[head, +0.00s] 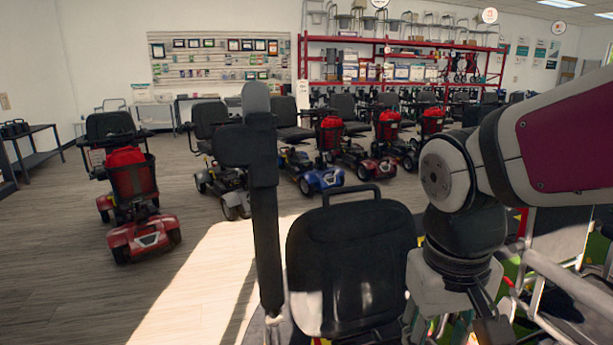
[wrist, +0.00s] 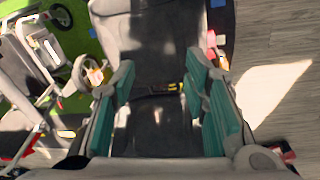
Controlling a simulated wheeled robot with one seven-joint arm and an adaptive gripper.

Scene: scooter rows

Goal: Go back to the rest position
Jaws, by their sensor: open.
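My gripper (wrist: 160,88) shows in the wrist view with its two teal-padded fingers wide apart and nothing held between them. Beyond the fingers is a dark seat (wrist: 158,128) with a small yellow and black buckle-like piece on it. In the head view my arm comes in from the right and bends down beside a black chair back (head: 345,262) with a loop handle on top. The fingertips are not clear in the head view. No separate task object shows.
A dark upright post (head: 263,215) stands left of the chair back. A red scooter (head: 140,236) stands on the left, and several more scooters line up behind. Red shelving (head: 400,43) is at the back. Metal frames crowd the lower right. The wooden floor at left front is clear.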

